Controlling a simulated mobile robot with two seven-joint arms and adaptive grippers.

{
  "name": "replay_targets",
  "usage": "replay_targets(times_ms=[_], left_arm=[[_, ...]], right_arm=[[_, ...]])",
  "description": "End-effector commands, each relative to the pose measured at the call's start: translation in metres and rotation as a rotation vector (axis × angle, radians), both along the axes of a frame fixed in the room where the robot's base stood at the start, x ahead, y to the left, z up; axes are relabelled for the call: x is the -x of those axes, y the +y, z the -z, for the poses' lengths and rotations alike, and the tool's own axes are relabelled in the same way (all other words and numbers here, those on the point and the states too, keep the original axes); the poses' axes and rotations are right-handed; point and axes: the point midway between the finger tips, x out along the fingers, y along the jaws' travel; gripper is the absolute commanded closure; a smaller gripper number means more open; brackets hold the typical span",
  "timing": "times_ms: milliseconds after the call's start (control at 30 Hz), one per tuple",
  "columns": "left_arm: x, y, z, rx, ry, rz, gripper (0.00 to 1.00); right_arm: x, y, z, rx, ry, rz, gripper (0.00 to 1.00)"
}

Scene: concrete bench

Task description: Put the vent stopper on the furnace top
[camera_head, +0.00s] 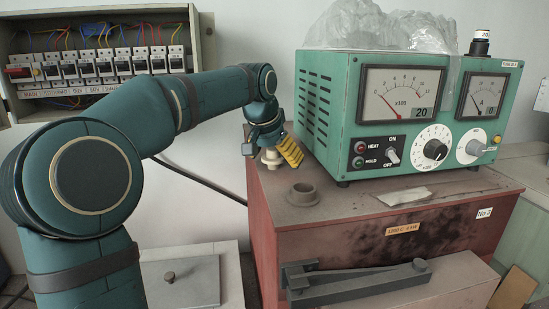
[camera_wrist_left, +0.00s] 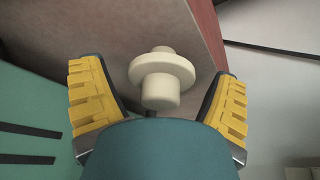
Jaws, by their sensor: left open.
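The cream vent stopper (camera_head: 271,159) has a wide round flange and a narrower knob. It is at the back left of the red furnace's brownish top (camera_head: 350,195), near the edge. A round collar (camera_head: 303,194) stands nearer the front of that top. My left gripper (camera_head: 280,150) is at the stopper, with one yellow-padded finger clear in the head view. In the left wrist view the stopper (camera_wrist_left: 162,78) lies between the two spread fingers (camera_wrist_left: 155,90), with a gap on each side. My right gripper is out of view.
A green meter box (camera_head: 420,115) stands on the furnace top, close to my left gripper's right. Plastic sheeting (camera_head: 380,28) lies on it. A dark handle bar (camera_head: 355,283) is at the furnace front. A breaker panel (camera_head: 100,60) is on the wall behind my arm.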

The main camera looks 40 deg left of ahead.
Motion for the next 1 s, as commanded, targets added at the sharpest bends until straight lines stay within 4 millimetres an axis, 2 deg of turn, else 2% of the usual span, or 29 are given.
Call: replay_targets(times_ms=[167,400,600,800,1000], left_arm=[[0.007,-0.001,-0.022,-0.001,-0.004,0.000,0.12],[0.026,-0.004,-0.069,-0.001,-0.005,0.000,0.12],[0.039,-0.005,-0.099,-0.001,-0.004,0.001,0.12],[0.045,-0.006,-0.112,0.000,-0.001,0.000,0.12],[0.045,-0.006,-0.113,0.000,0.000,0.000,0.12]], right_arm=[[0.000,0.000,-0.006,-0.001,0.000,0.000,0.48],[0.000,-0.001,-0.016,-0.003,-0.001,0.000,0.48],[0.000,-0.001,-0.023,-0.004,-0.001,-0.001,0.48],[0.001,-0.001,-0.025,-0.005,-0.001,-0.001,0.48],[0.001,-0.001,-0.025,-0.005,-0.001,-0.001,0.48]])
